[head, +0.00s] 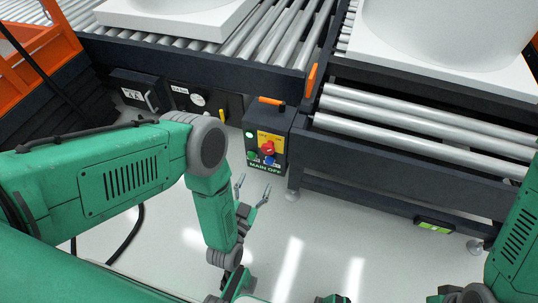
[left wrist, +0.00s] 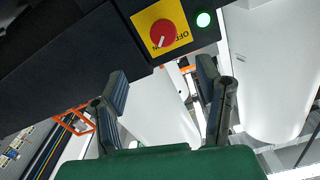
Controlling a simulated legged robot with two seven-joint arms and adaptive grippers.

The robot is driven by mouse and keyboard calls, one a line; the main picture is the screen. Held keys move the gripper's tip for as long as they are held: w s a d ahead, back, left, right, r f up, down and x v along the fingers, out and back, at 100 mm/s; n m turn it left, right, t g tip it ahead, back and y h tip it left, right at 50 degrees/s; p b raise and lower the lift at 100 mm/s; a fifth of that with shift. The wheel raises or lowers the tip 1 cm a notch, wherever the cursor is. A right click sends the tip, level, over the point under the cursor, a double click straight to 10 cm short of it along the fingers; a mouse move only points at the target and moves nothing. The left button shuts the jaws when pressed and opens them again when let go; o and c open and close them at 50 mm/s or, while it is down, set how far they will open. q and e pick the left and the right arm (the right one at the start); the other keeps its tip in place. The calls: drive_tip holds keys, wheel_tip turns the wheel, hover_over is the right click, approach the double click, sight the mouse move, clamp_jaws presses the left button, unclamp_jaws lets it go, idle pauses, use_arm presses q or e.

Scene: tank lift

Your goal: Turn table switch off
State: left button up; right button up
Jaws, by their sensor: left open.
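The table switch is a red rotary knob (head: 267,147) on a yellow plate, on a dark box (head: 268,124) fixed to the conveyor table's front. A "MAIN OFF" label sits below it. In the left wrist view the red knob (left wrist: 163,33) shows a white pointer mark, and "OFF" is printed beside it. A green lamp (left wrist: 203,20) beside the plate is lit. My left gripper (head: 253,189) is open and empty, below and in front of the box. In the left wrist view its fingers (left wrist: 161,75) stand apart, short of the knob and not touching it. My right gripper's fingers are not visible.
An orange-handled lever (head: 271,101) tops the box. Black boxes with dials (head: 190,97) hang to its left. Roller conveyors (head: 420,120) carry white tanks behind. An orange frame (head: 38,55) stands at the far left. The pale floor (head: 310,255) in front is clear.

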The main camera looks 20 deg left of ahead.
sight(267, 151)
use_arm(q)
drive_tip(key=w+b, duration=0.4)
drive_tip(key=w, duration=0.8)
drive_tip(key=shift+a+f, duration=0.1)
drive_tip(key=shift+w+b, duration=0.3)
drive_tip(key=shift+w, duration=0.4)
drive_tip(key=shift+c, duration=1.1)
drive_tip(key=c, duration=1)
